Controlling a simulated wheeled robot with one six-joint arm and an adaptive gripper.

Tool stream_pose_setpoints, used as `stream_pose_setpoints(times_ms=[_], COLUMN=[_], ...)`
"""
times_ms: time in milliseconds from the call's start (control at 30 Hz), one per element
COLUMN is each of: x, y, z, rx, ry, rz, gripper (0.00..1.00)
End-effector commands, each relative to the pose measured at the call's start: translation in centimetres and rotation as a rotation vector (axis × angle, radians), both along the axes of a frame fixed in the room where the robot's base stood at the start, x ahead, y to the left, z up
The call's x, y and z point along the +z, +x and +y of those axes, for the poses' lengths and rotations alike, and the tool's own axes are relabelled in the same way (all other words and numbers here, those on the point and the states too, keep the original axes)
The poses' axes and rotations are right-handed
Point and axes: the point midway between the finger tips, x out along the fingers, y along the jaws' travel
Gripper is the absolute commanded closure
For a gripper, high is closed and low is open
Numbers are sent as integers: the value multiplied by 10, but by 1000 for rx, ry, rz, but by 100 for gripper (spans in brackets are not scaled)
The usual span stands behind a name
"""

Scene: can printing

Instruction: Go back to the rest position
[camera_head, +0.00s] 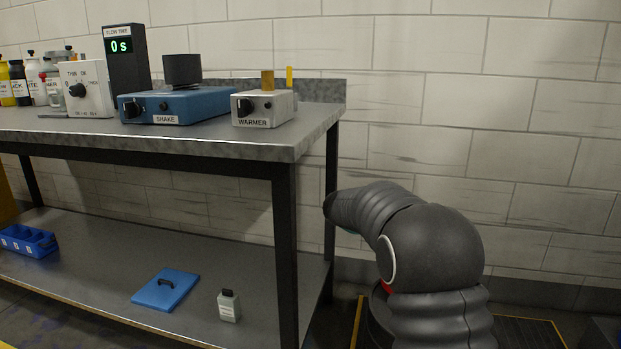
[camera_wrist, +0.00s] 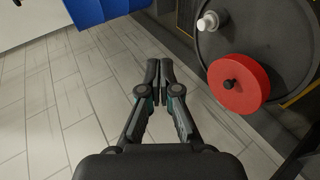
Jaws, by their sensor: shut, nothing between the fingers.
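My gripper (camera_wrist: 159,72) shows in the wrist view with its two fingers together, shut and empty, over the tiled floor. In the head view my dark arm is bent in front of the wall at the right of the bench, and the gripper itself is hidden there. No held object shows in either view.
A workbench (camera_head: 310,138) at the left bears a blue shaker (camera_head: 205,104), a small warmer (camera_head: 280,112) and a timer (camera_head: 127,75). Its lower shelf (camera_head: 100,262) holds a blue lid (camera_head: 166,289), a bottle (camera_head: 228,306) and a blue tray (camera_head: 42,241). The wall behind my arm is bare.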

Motion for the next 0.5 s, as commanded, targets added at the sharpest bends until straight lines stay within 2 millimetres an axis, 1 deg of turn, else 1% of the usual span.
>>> stream_pose_setpoints(times_ms=[33, 100, 167, 300, 367, 500], x=[15, 26, 34, 51, 56, 68], y=[-17, -37, -55, -97, -116, -159], z=[-1, -1, 0, 5, 8, 17], rx=[5, 17, 29, 58, 73, 111], ry=[45, 108, 161, 285, 336, 452], rz=[-1, 1, 2, -8, -14, -41], gripper=[100, 100, 100, 100, 100, 100])
